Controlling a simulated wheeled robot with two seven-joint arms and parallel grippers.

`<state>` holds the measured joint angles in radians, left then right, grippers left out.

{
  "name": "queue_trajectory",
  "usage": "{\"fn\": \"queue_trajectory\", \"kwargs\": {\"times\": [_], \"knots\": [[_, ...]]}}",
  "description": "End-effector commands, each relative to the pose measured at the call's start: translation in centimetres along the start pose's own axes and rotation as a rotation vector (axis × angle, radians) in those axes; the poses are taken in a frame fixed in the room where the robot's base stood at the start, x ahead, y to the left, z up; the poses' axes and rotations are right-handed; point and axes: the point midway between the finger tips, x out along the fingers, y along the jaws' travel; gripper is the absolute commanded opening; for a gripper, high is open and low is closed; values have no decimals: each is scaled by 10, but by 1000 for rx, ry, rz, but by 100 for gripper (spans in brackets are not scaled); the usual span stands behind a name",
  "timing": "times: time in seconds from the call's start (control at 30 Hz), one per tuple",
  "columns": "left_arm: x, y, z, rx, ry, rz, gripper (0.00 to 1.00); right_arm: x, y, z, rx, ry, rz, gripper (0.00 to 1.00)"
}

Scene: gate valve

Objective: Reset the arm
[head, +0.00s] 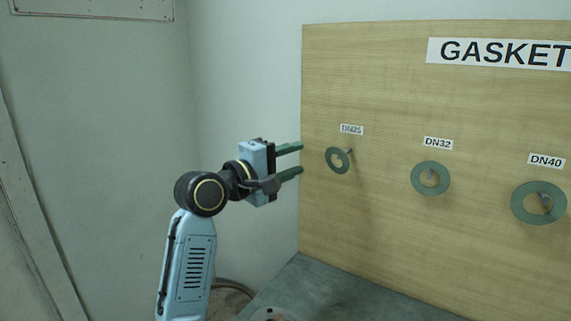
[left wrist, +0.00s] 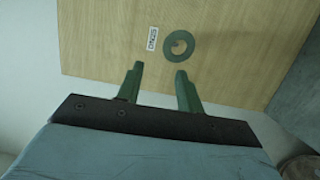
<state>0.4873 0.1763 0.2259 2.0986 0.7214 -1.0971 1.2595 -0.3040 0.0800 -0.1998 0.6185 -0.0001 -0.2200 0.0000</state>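My left gripper (head: 300,159) is open and empty, raised in front of the left edge of the wooden gasket board (head: 390,95). Its two green fingers also show in the left wrist view (left wrist: 159,68), apart, with nothing between them. The green DN25 gasket ring (head: 331,158) hangs on its peg just to the right of the fingertips. In the left wrist view that ring (left wrist: 166,46) lies beyond the fingertips, with a gap that I cannot measure. My right gripper is not in view.
The DN32 gasket (head: 416,180) and DN40 gasket (head: 518,207) hang on pegs further right. A grey bench top (head: 340,296) lies below the board. A bare pale wall (head: 245,60) is behind and left of my arm, with free room there.

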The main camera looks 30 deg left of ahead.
Motion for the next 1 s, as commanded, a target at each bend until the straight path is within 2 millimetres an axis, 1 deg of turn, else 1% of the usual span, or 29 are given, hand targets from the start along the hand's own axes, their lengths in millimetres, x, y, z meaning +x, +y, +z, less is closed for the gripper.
{"fn": "queue_trajectory", "kwargs": {"times": [0.03,0.1,0.33,0.4,0.47,0.57,0.6,0.67,0.7,0.77,0.8,0.87,0.9,1.0], "knots": [[-6,0,0,2,0,1,37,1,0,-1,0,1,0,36],[-11,2,2,2,-2,3,37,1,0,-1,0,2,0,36],[-16,2,2,3,-3,2,37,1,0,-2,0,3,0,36],[-16,-6,4,19,-2,-17,37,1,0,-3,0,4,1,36],[-17,-22,8,56,-1,-57,37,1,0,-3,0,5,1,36],[-24,-71,21,177,-6,-181,37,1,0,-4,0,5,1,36],[-30,-98,28,244,-16,-248,37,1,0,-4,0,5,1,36],[-44,-139,41,357,-43,-358,37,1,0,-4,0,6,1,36],[-56,-167,50,435,-68,-434,37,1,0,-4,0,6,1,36],[-77,-206,64,551,-119,-543,37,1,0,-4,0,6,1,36],[-93,-230,73,626,-160,-612,37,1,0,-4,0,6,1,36],[-118,-262,87,733,-231,-710,37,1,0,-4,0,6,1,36],[-136,-281,97,798,-283,-769,37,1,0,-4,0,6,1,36],[-178,-316,116,936,-411,-888,37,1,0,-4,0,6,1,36]]}}
